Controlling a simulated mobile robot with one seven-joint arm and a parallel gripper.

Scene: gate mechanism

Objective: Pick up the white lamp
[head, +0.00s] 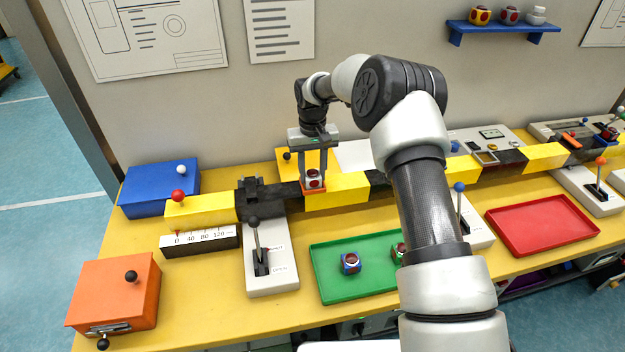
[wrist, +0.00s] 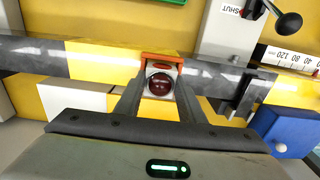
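A lamp with a white body and a dark red dome (head: 313,183) sits at an orange holder (head: 314,192) on the yellow and black beam (head: 350,190). My gripper (head: 313,176) reaches down over it, one finger on each side. In the wrist view the white lamp (wrist: 160,82) fills nearly all the space between the fingertips of my gripper (wrist: 160,85), with the orange holder (wrist: 160,56) around its far side. I cannot tell whether the fingers press on the lamp or stand just clear of it.
A green tray (head: 325,285) holds a blue lamp (head: 350,263) and another lamp (head: 398,251) partly behind my arm. A lever box (head: 270,270), an orange box (head: 115,290) and a red tray (head: 540,225) stand around. A blue wall shelf (head: 500,30) holds more lamps.

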